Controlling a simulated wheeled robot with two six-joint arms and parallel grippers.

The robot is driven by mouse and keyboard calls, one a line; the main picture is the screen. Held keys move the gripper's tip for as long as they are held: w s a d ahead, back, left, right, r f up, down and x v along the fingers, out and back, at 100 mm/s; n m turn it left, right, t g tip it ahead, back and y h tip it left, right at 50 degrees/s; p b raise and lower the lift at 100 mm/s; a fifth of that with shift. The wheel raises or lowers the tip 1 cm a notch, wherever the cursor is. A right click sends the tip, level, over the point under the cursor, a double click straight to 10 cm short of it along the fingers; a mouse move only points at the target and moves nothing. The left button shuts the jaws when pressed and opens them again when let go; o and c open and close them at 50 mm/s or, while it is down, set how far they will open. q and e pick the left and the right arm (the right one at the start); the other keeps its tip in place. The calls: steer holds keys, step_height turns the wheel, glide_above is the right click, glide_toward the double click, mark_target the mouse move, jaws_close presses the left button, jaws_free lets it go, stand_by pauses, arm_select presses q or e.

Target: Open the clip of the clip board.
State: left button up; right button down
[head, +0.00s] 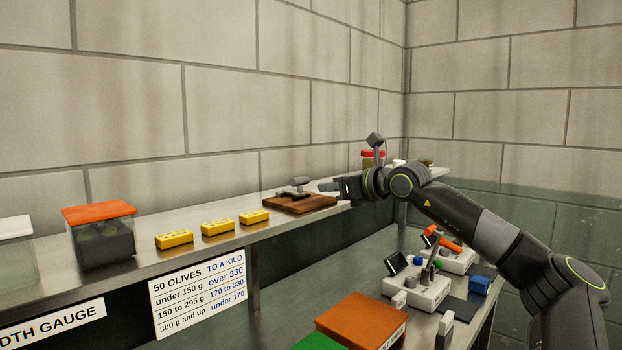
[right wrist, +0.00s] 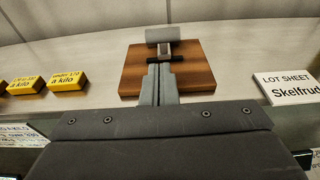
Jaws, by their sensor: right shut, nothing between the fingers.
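The clip board is a brown wooden board (head: 299,204) lying on the upper steel shelf; it also shows in the right wrist view (right wrist: 196,72). Its clip (head: 297,186) has a dark hinge bar and a grey rounded lever end, which shows raised above the board at its far side in the right wrist view (right wrist: 163,35). My right gripper (head: 326,187) comes in from the right at the board's right side. Its fingers (right wrist: 159,82) are shut together and empty, pointing at the clip. I cannot tell whether they touch it. My left gripper is out of view.
Yellow blocks (head: 218,227) and an orange-lidded clear box (head: 99,235) stand left on the shelf. A red-lidded jar (head: 373,158) is behind my right wrist. A lot sheet sign (right wrist: 290,86) is beside the board. Below are a lever device (head: 417,290) and an orange-brown block (head: 361,318).

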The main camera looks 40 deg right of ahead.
mark_target(311, 202)
steer(key=shift+p+x, duration=1)
steer(key=shift+x, duration=0.55)
steer(key=shift+p+x, duration=0.6)
steer(key=shift+x, duration=0.8)
steer(key=shift+a, duration=0.1)
